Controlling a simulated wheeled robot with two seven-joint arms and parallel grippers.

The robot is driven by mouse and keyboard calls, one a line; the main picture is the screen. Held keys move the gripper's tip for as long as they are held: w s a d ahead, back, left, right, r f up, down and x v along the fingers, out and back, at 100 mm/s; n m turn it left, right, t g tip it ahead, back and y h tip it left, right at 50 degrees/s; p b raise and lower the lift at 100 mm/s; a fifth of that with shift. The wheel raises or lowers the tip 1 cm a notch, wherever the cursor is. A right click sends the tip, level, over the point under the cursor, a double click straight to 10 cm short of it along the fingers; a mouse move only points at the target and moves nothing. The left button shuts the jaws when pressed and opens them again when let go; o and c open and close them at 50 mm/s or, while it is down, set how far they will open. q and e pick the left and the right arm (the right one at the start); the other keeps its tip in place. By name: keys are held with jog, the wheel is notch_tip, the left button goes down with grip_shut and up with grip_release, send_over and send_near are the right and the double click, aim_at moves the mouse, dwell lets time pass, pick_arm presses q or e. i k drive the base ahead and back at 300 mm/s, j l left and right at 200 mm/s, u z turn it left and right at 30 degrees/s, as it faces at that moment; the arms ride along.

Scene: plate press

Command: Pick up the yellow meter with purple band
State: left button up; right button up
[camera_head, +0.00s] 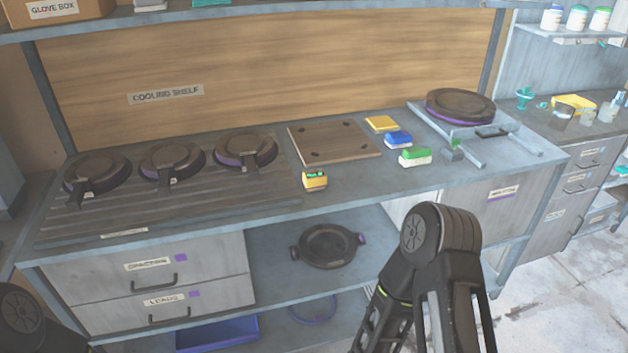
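A small yellow meter (314,181) with a green display on its top stands on the workbench near its front edge, just right of the ridged cooling area. A purple band on it is too small to make out. A black joint of my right arm shows at the lower right, in front of the bench, and part of my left arm shows at the lower left corner. Neither gripper's fingertips are in view. Nothing covers the meter.
Dark round plates (247,150) sit on the ridged area at left. A wooden board (333,143), yellow (382,123), blue (398,139) and green (415,156) blocks and a press (460,106) lie behind and right. Another round plate (327,246) rests on the lower shelf.

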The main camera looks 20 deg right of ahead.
aim_at(315, 179)
jog(key=i+l+z, duration=0.15)
jog(key=l, duration=0.3)
jog(key=i+l+z, duration=0.15)
jog(key=l, duration=0.25)
jog(key=i+l+z, duration=0.2)
jog(key=l, duration=0.2)
jog(key=i+l+z, duration=0.15)
jog(key=i+l, duration=0.15)
